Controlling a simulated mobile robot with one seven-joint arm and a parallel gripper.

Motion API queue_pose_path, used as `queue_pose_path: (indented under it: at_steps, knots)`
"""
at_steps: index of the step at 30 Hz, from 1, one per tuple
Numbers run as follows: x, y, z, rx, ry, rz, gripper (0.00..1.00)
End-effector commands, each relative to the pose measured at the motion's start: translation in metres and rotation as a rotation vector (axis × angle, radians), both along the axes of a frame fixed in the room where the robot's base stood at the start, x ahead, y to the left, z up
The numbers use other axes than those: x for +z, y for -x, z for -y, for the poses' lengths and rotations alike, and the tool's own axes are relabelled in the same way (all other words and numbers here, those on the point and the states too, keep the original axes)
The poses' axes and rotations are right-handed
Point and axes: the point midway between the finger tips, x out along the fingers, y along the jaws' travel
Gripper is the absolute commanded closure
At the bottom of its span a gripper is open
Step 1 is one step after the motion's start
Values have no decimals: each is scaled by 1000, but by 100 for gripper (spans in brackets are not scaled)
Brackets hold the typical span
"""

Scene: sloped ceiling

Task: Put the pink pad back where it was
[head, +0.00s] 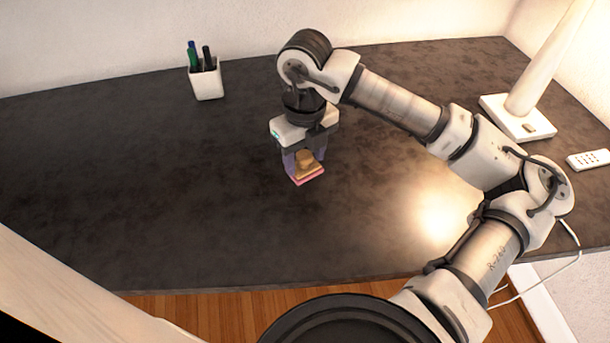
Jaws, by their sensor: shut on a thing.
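The pink pad (309,178) shows as a thin pink layer at the bottom of a small block with a tan, wooden-looking knob on top. My gripper (304,163) points down and is shut on this block, with one finger on each side. The pad is over the middle of the dark table (130,190). I cannot tell whether it touches the tabletop or hangs just above it. The fingers hide part of the block's sides.
A white cup with pens (206,82) stands at the back left. A white lamp base (516,118) and a white remote (588,159) are at the right. A white cable (540,268) hangs off the right front. The table's left and front middle are bare.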

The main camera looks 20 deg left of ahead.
Motion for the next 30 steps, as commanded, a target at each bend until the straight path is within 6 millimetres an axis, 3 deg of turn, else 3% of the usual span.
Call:
queue_pose_path:
  at_steps: [3,16,29,30]
  knots:
    - [-21,1,0,1,0,-2,67]
    - [-72,0,0,-1,0,-2,67]
    - [-82,0,0,0,0,1,67]
    - [-81,0,0,0,0,1,48]
